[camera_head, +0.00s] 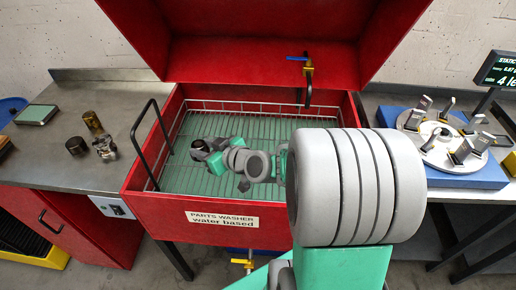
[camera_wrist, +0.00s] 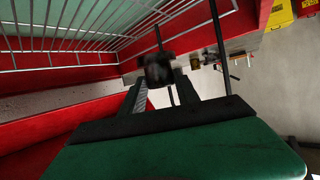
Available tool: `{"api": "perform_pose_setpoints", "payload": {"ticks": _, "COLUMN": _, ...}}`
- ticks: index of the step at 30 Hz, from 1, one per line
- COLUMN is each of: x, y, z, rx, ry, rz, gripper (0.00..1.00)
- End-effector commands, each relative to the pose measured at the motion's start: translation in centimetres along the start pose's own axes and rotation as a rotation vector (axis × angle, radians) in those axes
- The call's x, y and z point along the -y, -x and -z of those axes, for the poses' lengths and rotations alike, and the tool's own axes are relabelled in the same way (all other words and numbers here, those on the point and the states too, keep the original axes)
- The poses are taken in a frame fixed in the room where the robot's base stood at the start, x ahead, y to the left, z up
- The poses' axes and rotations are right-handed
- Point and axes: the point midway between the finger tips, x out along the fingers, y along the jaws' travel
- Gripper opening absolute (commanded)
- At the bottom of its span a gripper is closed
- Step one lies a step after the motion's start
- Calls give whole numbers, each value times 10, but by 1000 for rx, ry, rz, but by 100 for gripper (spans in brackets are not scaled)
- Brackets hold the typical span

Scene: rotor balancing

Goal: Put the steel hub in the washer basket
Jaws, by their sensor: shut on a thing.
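My gripper (camera_wrist: 158,84) is shut on a dark, blurred piece, taken to be the steel hub (camera_wrist: 158,68), held between its fingertips in the wrist view. In the head view my gripper (camera_head: 201,150) is over the left part of the washer basket, and the hub is too small and covered to make out there. The washer basket (camera_head: 262,105) is a wire basket inside the open red parts washer. Its wire wall also shows in the wrist view (camera_wrist: 62,52), left of the held piece. The height of the piece above the basket floor cannot be told.
The red washer lid (camera_head: 265,55) stands open at the back. A black handle (camera_head: 139,133) rises at the left rim, and a tap (camera_head: 307,68) hangs at the back. The left bench holds a dark cylinder (camera_head: 76,146), a brass cylinder (camera_head: 93,122) and a metal part (camera_head: 106,148).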

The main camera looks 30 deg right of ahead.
Motion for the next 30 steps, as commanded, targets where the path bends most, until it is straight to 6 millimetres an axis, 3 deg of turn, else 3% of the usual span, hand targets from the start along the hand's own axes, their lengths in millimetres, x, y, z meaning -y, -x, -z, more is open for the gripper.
{"api": "perform_pose_setpoints", "payload": {"ticks": 1, "x": 1, "y": -7, "z": -12, "rx": -9, "ry": 25, "rz": 28, "gripper": 0}}
{"api": "perform_pose_setpoints", "payload": {"ticks": 9, "x": 30, "y": 18, "z": -12, "rx": -2, "ry": 107, "rz": 239, "gripper": 0}}
{"api": "perform_pose_setpoints", "payload": {"ticks": 13, "x": 29, "y": 26, "z": -11, "rx": 0, "ry": 114, "rz": 273, "gripper": 0}}
{"api": "perform_pose_setpoints", "payload": {"ticks": 22, "x": -48, "y": 18, "z": -42, "rx": 0, "ry": 109, "rz": 276, "gripper": 0}}
{"api": "perform_pose_setpoints", "payload": {"ticks": 24, "x": -64, "y": 13, "z": -56, "rx": 2, "ry": 108, "rz": 277, "gripper": 0}}
{"api": "perform_pose_setpoints", "payload": {"ticks": 30, "x": -94, "y": 1, "z": -90, "rx": 0, "ry": 112, "rz": 277, "gripper": 0}}
